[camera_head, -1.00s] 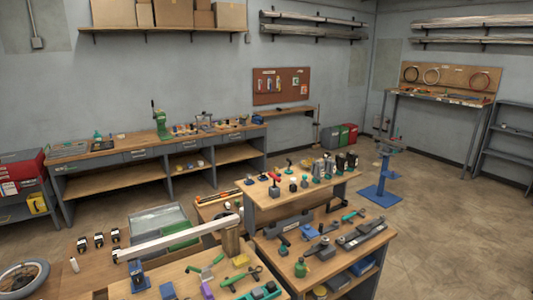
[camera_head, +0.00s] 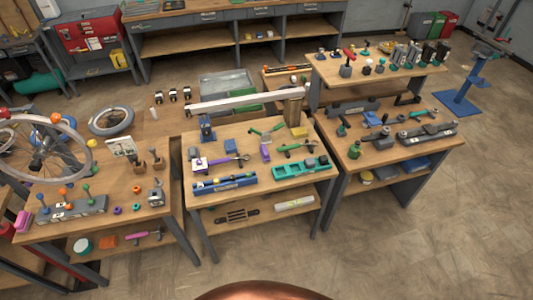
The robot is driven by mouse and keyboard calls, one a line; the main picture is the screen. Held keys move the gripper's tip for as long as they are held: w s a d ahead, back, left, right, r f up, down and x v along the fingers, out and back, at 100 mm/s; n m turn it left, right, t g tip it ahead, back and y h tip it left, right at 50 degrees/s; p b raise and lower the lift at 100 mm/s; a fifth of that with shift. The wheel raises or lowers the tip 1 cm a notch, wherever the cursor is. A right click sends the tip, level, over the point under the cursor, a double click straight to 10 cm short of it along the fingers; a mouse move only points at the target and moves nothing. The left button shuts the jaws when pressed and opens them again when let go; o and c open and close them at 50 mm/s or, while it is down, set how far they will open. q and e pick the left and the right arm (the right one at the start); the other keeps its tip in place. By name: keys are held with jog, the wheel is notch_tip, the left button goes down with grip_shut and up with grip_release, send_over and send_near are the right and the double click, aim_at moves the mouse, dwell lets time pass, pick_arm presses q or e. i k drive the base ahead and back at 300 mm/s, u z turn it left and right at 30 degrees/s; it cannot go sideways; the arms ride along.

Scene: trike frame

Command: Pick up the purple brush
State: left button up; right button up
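A small upright-looking purple piece (camera_head: 265,152) lies on the middle wooden table (camera_head: 215,207), beside green-handled tools. It may be the purple brush, but it is too small to be sure. Another purple part (camera_head: 200,164) sits at the left of the same table, at the end of a long thin tool. Neither of my grippers is in view.
A teal tray (camera_head: 300,169) and a blue tool (camera_head: 225,183) lie along the table's front. A white beam (camera_head: 235,101) spans behind. A bicycle wheel (camera_head: 45,150) stands at left. Another tool table (camera_head: 400,152) stands at right. The floor (camera_head: 400,250) in front is clear.

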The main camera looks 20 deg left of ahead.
aim_at(265, 154)
jog(key=z, duration=0.05)
jog(key=k, duration=0.45)
jog(key=z, duration=0.8)
jog(key=i, duration=1.05)
jog(key=u, duration=0.55)
jog(key=i, duration=0.9)
jog(key=u, duration=0.9)
